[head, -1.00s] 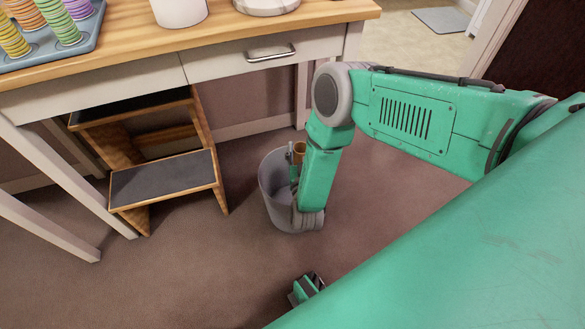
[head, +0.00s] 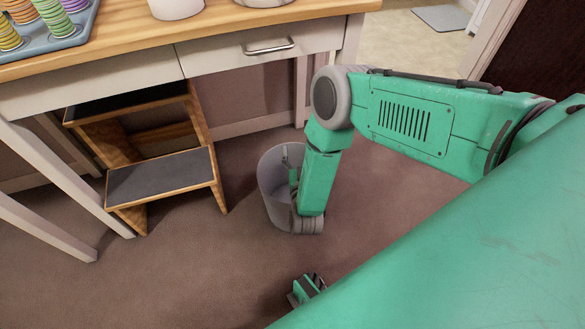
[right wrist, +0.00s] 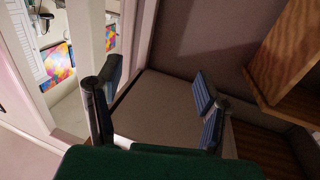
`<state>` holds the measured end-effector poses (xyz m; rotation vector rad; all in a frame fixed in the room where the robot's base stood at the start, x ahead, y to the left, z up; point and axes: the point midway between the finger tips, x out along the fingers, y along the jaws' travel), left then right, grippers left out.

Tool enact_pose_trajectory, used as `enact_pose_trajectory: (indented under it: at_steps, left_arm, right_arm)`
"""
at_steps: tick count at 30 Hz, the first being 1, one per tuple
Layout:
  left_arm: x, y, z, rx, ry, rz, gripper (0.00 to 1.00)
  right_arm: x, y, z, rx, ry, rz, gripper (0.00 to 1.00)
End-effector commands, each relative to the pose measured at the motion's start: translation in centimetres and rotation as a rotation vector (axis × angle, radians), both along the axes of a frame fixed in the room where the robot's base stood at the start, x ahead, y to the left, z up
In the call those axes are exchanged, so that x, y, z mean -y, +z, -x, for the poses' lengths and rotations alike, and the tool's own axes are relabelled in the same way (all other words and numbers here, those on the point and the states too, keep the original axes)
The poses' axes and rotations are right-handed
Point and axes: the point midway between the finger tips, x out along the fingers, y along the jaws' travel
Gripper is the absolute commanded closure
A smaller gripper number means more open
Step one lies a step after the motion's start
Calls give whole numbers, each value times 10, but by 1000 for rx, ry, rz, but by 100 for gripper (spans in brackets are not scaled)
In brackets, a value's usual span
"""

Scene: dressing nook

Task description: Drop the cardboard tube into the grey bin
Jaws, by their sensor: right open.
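The grey bin (head: 273,200) stands on the floor to the right of the step stool, partly hidden behind my right forearm. My right gripper (head: 291,168) points up at the bin's mouth, in front of its inner wall; the arm covers much of it. In the right wrist view my right gripper (right wrist: 157,100) has its two fingers wide apart, with nothing between them. The cardboard tube does not show in either view now; the bin's bottom is hidden from me.
A wooden step stool (head: 163,178) with dark treads stands left of the bin, under the table (head: 215,32). The table's drawer front and legs are close behind the bin. Carpet (head: 190,275) is clear in front. A doorway opens at the upper right.

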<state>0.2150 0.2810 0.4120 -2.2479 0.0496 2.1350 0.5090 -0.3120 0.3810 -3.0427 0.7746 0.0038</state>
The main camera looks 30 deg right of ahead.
Motion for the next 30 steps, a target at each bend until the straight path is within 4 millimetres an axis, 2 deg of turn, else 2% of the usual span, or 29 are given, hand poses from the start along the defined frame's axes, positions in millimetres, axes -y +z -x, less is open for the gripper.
enact_pose_trajectory:
  at_steps: [9,15,21,30]
  left_arm:
    - [0,1,0,1,0,0,60]
    - [0,1,0,0,0,0,60]
    - [0,1,0,0,0,0,60]
    - [0,3,-1,-1,0,0,60]
  right_arm:
    - [-35,0,57,-6,9,-2,38]
    - [-49,0,84,-6,7,-1,38]
    - [-53,1,96,-2,3,0,38]
    - [-53,1,98,-1,0,0,38]
